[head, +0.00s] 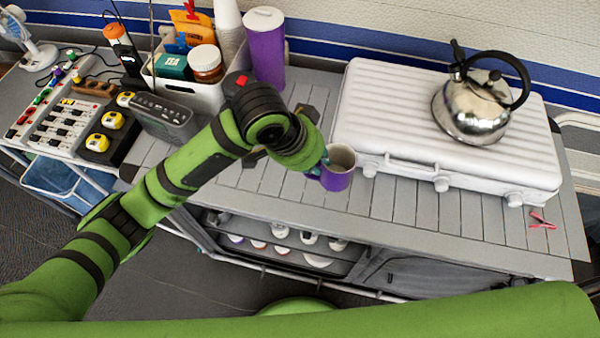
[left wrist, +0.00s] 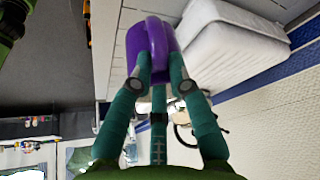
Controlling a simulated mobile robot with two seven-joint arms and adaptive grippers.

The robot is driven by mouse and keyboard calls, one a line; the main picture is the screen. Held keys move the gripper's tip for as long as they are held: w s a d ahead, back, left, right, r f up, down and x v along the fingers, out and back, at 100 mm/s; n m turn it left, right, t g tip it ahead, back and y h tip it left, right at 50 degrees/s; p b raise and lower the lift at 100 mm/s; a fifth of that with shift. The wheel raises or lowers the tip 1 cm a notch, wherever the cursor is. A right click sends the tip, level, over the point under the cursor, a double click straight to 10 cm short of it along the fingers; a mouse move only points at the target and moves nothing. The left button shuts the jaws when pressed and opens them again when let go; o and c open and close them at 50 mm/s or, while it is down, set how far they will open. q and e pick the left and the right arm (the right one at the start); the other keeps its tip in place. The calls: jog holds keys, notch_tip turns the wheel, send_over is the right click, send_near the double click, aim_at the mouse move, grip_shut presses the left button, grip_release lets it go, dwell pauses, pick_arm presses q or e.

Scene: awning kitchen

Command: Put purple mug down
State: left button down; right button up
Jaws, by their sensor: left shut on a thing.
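The purple mug (head: 337,172) is at the front edge of the white case in the head view, over the grey slatted table, with its pale inside facing up. My left gripper (head: 318,168) is at the mug's left side, shut on it. In the left wrist view the teal fingers of my left gripper (left wrist: 160,85) close on the purple mug (left wrist: 150,45). I cannot tell whether the mug's base touches the table. The right gripper is not in view; a green arm link crosses the bottom of the head view.
A white ridged case (head: 400,120) lies behind and right of the mug, bearing a steel kettle (head: 472,112). A white bin (head: 205,95) with jars and a purple tumbler (head: 265,55) stand at the back. The slatted table (head: 400,208) is clear in front, except a red clip (head: 541,221).

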pick_arm(q)
jog(key=w+a+f+p, duration=0.1)
jog(key=a+f, duration=0.2)
jog(key=w+a+f+p, duration=0.1)
jog(key=a+f+p, duration=0.1)
jog(key=a+f, duration=0.2)
jog(key=w+a+f+p, duration=0.1)
jog(key=w+a+f, duration=0.1)
jog(key=a+f, duration=0.1)
jog(key=shift+a+f, duration=0.25)
jog(key=shift+a, duration=0.45)
jog(key=shift+f, duration=0.15)
jog(key=c, duration=1.2)
grip_release()
jog(key=shift+f, duration=0.15)
jog(key=b+v, duration=0.1)
jog(key=v, duration=1.1)
